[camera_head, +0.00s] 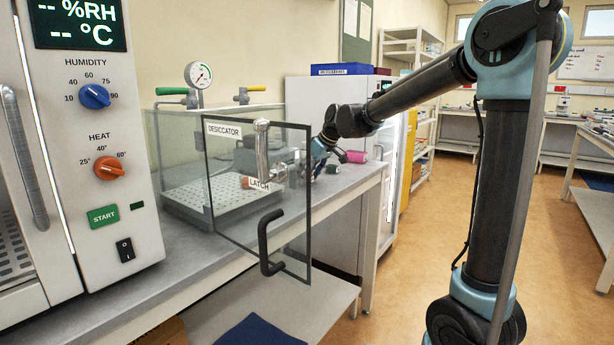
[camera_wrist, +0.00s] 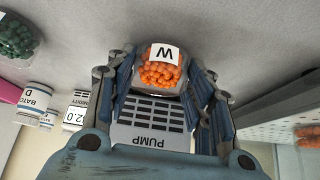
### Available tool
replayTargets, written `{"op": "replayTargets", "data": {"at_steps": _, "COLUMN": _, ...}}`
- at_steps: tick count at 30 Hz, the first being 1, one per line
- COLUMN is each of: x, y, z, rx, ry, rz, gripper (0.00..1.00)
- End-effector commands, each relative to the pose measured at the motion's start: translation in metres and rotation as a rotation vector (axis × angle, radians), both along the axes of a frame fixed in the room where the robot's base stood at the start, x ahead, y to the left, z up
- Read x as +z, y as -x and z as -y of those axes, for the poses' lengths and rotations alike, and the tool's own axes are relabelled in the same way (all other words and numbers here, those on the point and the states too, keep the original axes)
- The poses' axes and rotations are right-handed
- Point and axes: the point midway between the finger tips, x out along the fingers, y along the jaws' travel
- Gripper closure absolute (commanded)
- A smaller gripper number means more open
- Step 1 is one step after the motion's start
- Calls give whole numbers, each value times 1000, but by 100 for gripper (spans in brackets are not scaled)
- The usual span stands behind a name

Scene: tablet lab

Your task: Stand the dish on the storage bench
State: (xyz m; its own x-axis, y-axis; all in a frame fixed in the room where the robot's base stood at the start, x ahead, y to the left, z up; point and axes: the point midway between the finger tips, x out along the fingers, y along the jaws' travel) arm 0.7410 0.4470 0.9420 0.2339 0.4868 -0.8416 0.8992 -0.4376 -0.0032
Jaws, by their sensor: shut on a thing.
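My gripper (camera_wrist: 162,84) is shut on a small clear dish (camera_wrist: 161,70) of orange tablets with a white label marked W. The dish sits between the two fingers, above a grey surface in the wrist view. In the head view my gripper (camera_head: 318,160) is behind the open glass door of the desiccator (camera_head: 185,208), to the right of its chamber, and the held dish is not clear there. A grey bench (camera_head: 190,262) carries the desiccator; I cannot tell which surface is the storage bench.
The glass door (camera_head: 262,205), with a black handle, stands open toward the front. A pump (camera_wrist: 150,118) is close to my gripper. Another orange-filled dish (camera_wrist: 308,137) sits on the white perforated plate. A green-filled container (camera_wrist: 16,36) and white batch jars (camera_wrist: 37,96) stand nearby.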

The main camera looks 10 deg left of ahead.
Motion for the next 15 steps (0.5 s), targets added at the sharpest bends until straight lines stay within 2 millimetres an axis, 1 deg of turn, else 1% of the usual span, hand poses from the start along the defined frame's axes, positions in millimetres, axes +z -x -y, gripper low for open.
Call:
{"op": "replayTargets", "data": {"at_steps": 9, "x": -2, "y": 0, "z": 0, "rx": 0, "ry": 0, "rz": 0, "gripper": 76}}
{"op": "replayTargets", "data": {"at_steps": 10, "x": -3, "y": 0, "z": 0, "rx": 0, "ry": 0, "rz": 0, "gripper": 50}}
{"op": "replayTargets", "data": {"at_steps": 11, "x": -3, "y": 0, "z": 0, "rx": 0, "ry": 0, "rz": 0, "gripper": 43}}
{"op": "replayTargets", "data": {"at_steps": 12, "x": -2, "y": 0, "z": 0, "rx": 0, "ry": 0, "rz": 0, "gripper": 34}}
{"op": "replayTargets", "data": {"at_steps": 13, "x": -2, "y": 0, "z": 0, "rx": 0, "ry": 0, "rz": 0, "gripper": 32}}
{"op": "replayTargets", "data": {"at_steps": 15, "x": -2, "y": 0, "z": 0, "rx": 0, "ry": 0, "rz": 0, "gripper": 32}}
